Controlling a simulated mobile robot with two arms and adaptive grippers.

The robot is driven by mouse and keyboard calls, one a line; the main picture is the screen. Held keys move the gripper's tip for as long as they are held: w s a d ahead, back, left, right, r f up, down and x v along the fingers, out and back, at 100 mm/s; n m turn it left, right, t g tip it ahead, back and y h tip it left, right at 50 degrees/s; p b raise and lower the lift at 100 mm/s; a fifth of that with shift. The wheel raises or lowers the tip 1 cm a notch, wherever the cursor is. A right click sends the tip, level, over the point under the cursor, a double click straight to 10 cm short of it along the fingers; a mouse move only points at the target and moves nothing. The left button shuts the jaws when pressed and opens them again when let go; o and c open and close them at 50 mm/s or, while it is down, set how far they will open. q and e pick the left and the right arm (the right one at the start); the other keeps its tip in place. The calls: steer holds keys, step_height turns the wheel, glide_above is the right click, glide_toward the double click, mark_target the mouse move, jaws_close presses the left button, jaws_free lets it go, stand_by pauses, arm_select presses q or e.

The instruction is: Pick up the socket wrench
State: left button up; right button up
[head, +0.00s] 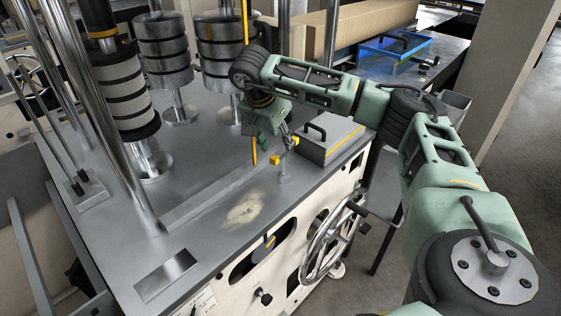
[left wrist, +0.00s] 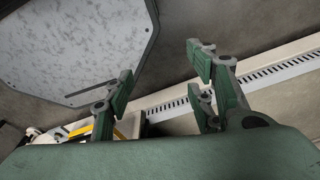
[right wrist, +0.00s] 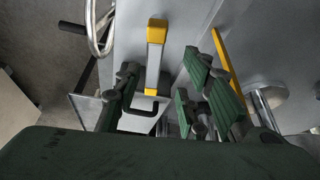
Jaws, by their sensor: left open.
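What looks like the socket wrench (head: 275,160) is a grey bar with yellow ends on top of a short upright metal shaft, near the deck's right edge. In the right wrist view the wrench bar (right wrist: 154,62) lies between the spread fingers of my right gripper (right wrist: 162,78). In the head view my right gripper (head: 280,140) is just above and beside the bar, partly covering it. No grip on it shows; contact cannot be told. My left gripper (left wrist: 158,90) is open and empty, over floor and a grey panel; it is not in the head view.
A grey box with a black handle (head: 331,142) sits right of the wrench. A thin yellow rod (right wrist: 229,62) rises close by my right gripper. Ribbed metal rollers (head: 162,45) stand at the back left. A handwheel (head: 335,235) is on the machine's side. The front deck is mostly clear.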

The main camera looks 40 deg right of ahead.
mark_target(284, 148)
steer(key=f+p, duration=0.1)
steer(key=d+f+p, duration=0.1)
steer(key=shift+s+d+f, duration=0.3)
steer(key=shift+s+f, duration=0.05)
steer(key=shift+s, duration=0.05)
steer(key=shift+p+x, duration=0.35)
steer(key=shift+x, duration=0.8)
steer(key=shift+w+f, duration=0.15)
steer(key=shift+f, duration=0.3)
steer(key=shift+c, duration=1.4)
arm_select(q)
steer(key=shift+s+r, duration=1.1)
steer(key=shift+r, duration=0.25)
arm_select(e)
steer(key=shift+r, duration=0.1)
jaws_close()
